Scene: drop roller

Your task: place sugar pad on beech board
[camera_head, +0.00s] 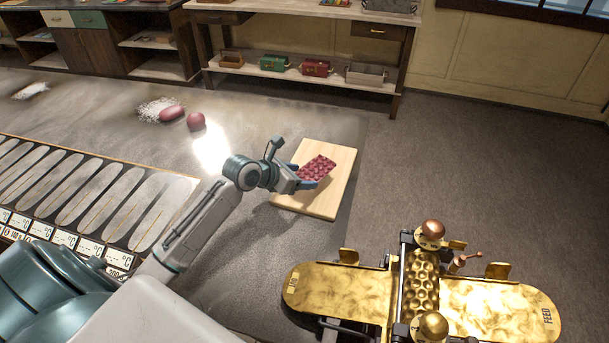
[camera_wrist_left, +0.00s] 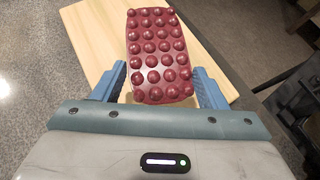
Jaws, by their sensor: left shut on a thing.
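The sugar pad is a dark red slab with rows of round bumps (camera_head: 317,167). It also shows in the left wrist view (camera_wrist_left: 158,50), lengthwise between the fingers. My left gripper (camera_head: 303,184) is shut on the pad's near end. In the left wrist view, its blue fingers (camera_wrist_left: 160,90) flank the pad. The beech board (camera_head: 330,195) is a pale wooden rectangle on the grey worktop, below the pad. The pad appears over the board's upper left part; I cannot tell whether it touches it. My right gripper is not in view.
A brass drop roller (camera_head: 420,290) with trays and wooden knobs stands at the lower right. Two dark red lumps (camera_head: 171,113) (camera_head: 196,121) and white powder (camera_head: 152,104) lie on the worktop behind. Long oval slots (camera_head: 60,185) line the left. Shelves stand at the back.

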